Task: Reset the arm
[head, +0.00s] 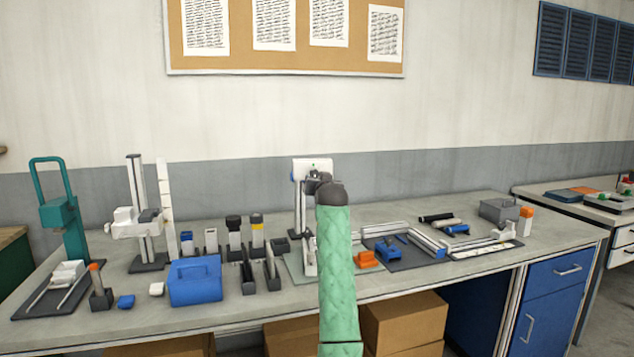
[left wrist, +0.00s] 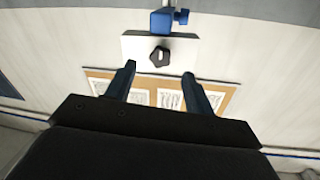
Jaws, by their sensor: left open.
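My left arm rises in a green quilted sleeve in the middle of the head view. Its dark gripper (head: 318,183) is near the top of a stand with a white plate (head: 312,166), and the arm hides part of it. In the left wrist view my left gripper (left wrist: 159,73) is open, with two dark fingers apart and nothing held between them. Beyond the fingertips is the white plate (left wrist: 185,48) with a black knob (left wrist: 160,56) and a blue clamp (left wrist: 163,21). I cannot tell whether the fingers touch it. My right gripper is not in view.
The grey workbench (head: 405,280) holds a blue box (head: 194,281), a teal press (head: 62,222), a white column stand (head: 136,212), several upright holders and an orange block (head: 366,258). Cardboard boxes (head: 403,322) sit below. The space above the bench at right is clear.

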